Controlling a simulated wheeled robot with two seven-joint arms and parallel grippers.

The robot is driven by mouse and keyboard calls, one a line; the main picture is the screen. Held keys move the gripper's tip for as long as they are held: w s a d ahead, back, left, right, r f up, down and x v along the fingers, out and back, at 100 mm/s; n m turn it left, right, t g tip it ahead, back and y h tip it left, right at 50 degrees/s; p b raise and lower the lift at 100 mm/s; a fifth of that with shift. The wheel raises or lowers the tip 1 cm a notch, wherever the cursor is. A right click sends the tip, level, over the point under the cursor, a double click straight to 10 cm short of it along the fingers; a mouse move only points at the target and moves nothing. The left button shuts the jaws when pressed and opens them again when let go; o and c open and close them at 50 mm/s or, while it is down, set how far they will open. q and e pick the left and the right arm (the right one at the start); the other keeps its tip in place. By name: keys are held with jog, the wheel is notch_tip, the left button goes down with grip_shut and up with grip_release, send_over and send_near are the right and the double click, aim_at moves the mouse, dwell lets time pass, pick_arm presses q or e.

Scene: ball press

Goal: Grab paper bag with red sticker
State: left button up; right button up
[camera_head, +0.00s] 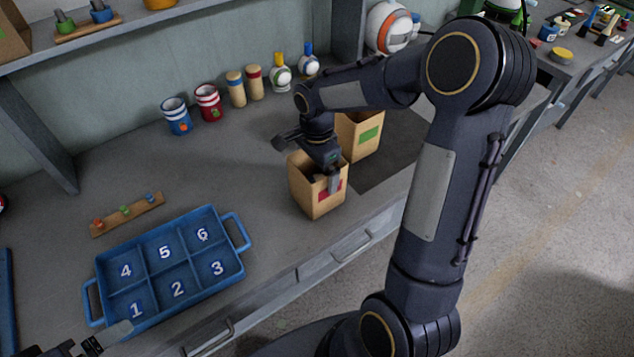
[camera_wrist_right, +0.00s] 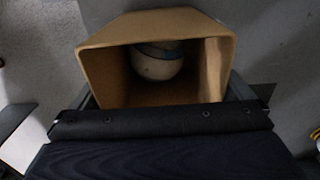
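The paper bag with the red sticker (camera_head: 313,197) is brown and open at the top, upright on the grey table. Its sticker is partly hidden by a finger of my right gripper (camera_head: 325,180). In the right wrist view the bag (camera_wrist_right: 107,73) fills the middle, with a finger close along each side; I cannot tell whether both press on it. A white and blue rounded thing (camera_wrist_right: 156,62) shows inside. A second bag with a green sticker (camera_head: 366,142) stands behind to the right. My left gripper (camera_head: 93,345) shows only partly at the bottom left.
A blue numbered tray (camera_head: 243,268) lies at front left, with a small wooden pegboard (camera_head: 127,213) behind it. Cups (camera_head: 208,103), wooden cylinders and bottles (camera_head: 281,77) stand along the wall.

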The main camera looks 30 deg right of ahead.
jog(key=c, duration=0.7)
jog(key=shift+c, duration=0.4)
jog(key=shift+r, duration=0.15)
